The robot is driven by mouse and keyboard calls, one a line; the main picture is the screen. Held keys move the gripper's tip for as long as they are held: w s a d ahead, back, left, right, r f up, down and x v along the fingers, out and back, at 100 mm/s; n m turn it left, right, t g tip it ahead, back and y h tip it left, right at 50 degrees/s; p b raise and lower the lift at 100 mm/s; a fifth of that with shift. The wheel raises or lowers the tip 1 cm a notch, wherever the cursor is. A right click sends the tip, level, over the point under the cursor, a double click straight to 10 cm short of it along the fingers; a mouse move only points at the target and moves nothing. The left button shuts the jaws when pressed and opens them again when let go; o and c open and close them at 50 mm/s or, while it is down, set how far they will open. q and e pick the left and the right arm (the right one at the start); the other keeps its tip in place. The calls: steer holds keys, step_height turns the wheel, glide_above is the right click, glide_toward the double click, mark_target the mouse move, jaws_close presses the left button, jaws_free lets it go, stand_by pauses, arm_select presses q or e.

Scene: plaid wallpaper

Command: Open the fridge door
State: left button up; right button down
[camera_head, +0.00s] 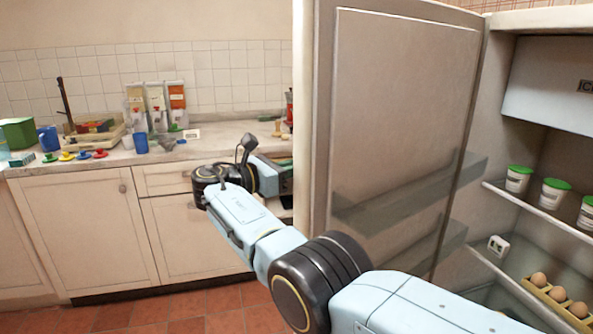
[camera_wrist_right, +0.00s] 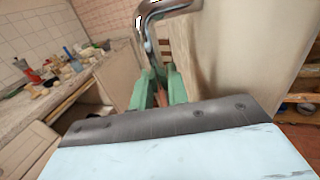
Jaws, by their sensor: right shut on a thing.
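The fridge door (camera_head: 400,110) stands wide open, its inner side facing me and its near edge upright at the picture's middle. The open fridge interior (camera_head: 540,215) shows to its right. My right arm reaches past the door's edge to its outer side, so the fingers are hidden in the head view. In the right wrist view, my right gripper (camera_wrist_right: 159,88) has its green fingers shut on the metal door handle (camera_wrist_right: 170,8), beside the pale outer face of the door (camera_wrist_right: 235,50). My left gripper is not in view.
Inside the fridge are white tubs with green lids (camera_head: 517,179) and eggs in a holder (camera_head: 557,293). A counter (camera_head: 105,160) with cups, packets and a dish rack runs along the left wall, above closed cabinets (camera_head: 85,230). Tiled floor (camera_head: 200,322) is clear at lower left.

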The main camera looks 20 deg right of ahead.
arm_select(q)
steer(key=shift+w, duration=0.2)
arm_select(e)
steer(key=shift+d, duration=0.15)
steer(key=c, duration=1.4)
jaws_free()
steer(key=shift+d, duration=0.1)
steer(key=shift+c, duration=0.2)
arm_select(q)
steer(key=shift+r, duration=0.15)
arm_select(e)
steer(key=shift+a, duration=0.25)
